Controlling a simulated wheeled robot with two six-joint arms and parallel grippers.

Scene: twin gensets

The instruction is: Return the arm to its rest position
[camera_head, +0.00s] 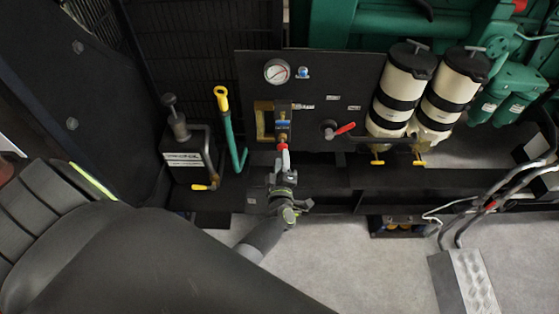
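My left gripper (284,162) is in the middle of the view, below the dark panel (356,78). Its arm comes in from the lower left, and a large dark arm link fills the lower left foreground. The fingers point up toward a small red-tipped part (282,147) below the blue and brass valve (283,124). I cannot tell whether they touch it, or whether the fingers are open or shut. My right gripper is not in view.
A pressure gauge (277,71) and a red lever (345,128) are on the panel. Two cream filter canisters (403,89) stand to the right. A hand pump (186,146) and a green hose with yellow end (228,129) stand left. Grey floor (358,270) is open below.

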